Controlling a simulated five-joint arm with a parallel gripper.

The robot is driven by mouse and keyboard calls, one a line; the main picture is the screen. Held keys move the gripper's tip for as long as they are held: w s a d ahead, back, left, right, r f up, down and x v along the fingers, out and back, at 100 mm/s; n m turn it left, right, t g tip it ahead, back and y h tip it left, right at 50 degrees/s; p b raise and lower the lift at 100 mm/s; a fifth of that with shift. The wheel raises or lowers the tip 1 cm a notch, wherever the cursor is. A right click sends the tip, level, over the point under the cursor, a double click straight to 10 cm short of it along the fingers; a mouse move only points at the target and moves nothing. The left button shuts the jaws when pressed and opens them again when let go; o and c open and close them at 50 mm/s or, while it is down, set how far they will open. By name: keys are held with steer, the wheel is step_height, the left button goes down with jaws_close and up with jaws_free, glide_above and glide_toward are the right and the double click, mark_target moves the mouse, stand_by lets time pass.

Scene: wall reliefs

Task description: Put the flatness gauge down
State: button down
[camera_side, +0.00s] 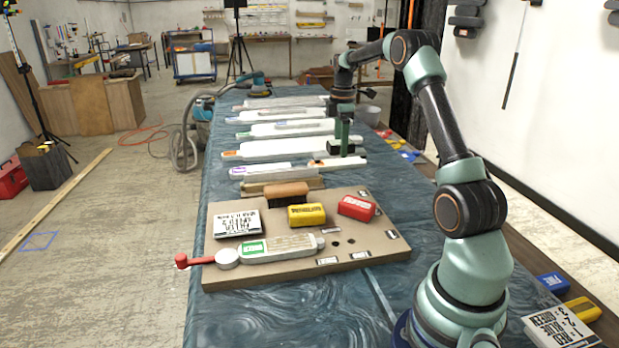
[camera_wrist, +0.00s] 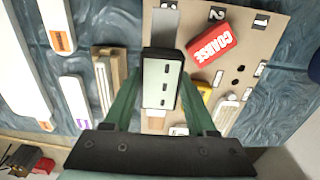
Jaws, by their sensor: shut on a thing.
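My gripper (camera_wrist: 160,88) is shut on a dark-framed block with a pale face and several dark slots, which I take to be the flatness gauge (camera_wrist: 161,78). It fills the gap between the green fingers in the wrist view. In the side view, my gripper (camera_side: 341,140) is over the far part of the table, beyond the brown board (camera_side: 375,250). The gauge is small and dark there, and I cannot tell whether it touches anything below. The board also shows in the wrist view (camera_wrist: 262,42), beyond and right of the gauge.
Several long pale panels (camera_side: 285,127) lie behind. Blue table surface (camera_side: 400,300) is bare at front right.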

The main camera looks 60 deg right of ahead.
step_height(320, 180, up, 8)
steer(key=shift+f, duration=0.2)
steer(key=a+r, duration=0.2)
steer(key=a, duration=2.8)
step_height(320, 180, down, 19)
steer(key=shift+d+f, duration=0.1)
steer(key=shift+d, duration=0.05)
steer(key=shift+f, duration=0.1)
steer(key=shift+c, duration=1)
jaws_free()
